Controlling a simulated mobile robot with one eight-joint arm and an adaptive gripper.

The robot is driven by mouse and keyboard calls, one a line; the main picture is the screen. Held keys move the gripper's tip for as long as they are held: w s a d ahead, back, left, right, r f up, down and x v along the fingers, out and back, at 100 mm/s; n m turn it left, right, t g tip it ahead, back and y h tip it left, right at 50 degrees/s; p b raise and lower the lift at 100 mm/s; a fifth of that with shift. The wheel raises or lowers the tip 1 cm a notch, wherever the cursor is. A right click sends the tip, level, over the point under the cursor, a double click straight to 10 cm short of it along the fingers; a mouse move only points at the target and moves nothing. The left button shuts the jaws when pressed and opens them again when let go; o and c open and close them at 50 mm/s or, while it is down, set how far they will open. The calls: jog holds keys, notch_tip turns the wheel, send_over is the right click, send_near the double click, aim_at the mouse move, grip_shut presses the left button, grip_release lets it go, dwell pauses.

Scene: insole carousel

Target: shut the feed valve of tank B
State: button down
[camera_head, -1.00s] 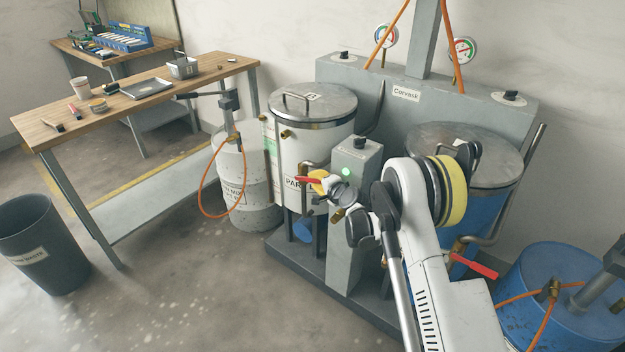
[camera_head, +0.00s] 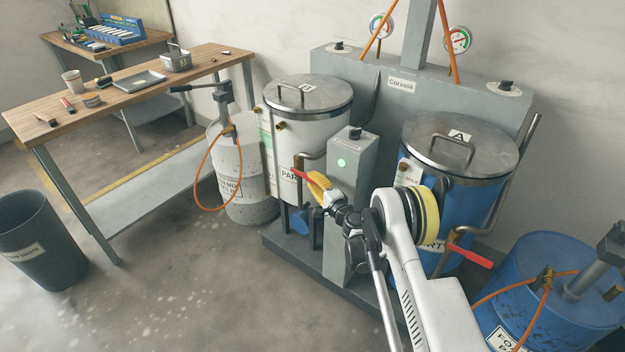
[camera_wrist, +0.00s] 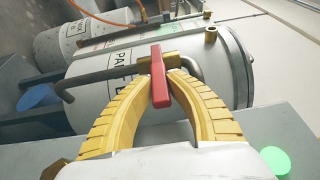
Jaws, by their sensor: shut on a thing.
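Tank B (camera_head: 308,128) is the white tank with a B on its lid, left of the grey post. Its feed valve has a red lever (camera_head: 312,177) at the tank's lower front. In the wrist view the red lever (camera_wrist: 159,76) stands between the yellow fingertips of my gripper (camera_wrist: 160,85), which is shut on it. There the lever lies across the line of the grey pipe (camera_wrist: 110,77). In the head view my gripper (camera_head: 328,192) reaches the lever from the lower right, and its fingers partly hide the valve. The valve body is mostly hidden.
Blue tank A (camera_head: 475,200) has its own red lever (camera_head: 470,257), close to my arm. The grey post (camera_head: 349,220) with a green light stands right beside my gripper. A pale drum (camera_head: 240,190) stands left of tank B.

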jog(key=shift+a, duration=0.1)
jog(key=c, duration=1.3)
grip_release()
jog(key=shift+a+f, duration=0.1)
jog(key=v, duration=0.7)
jog(key=shift+s+d, duration=0.2)
jog(key=shift+d, duration=0.05)
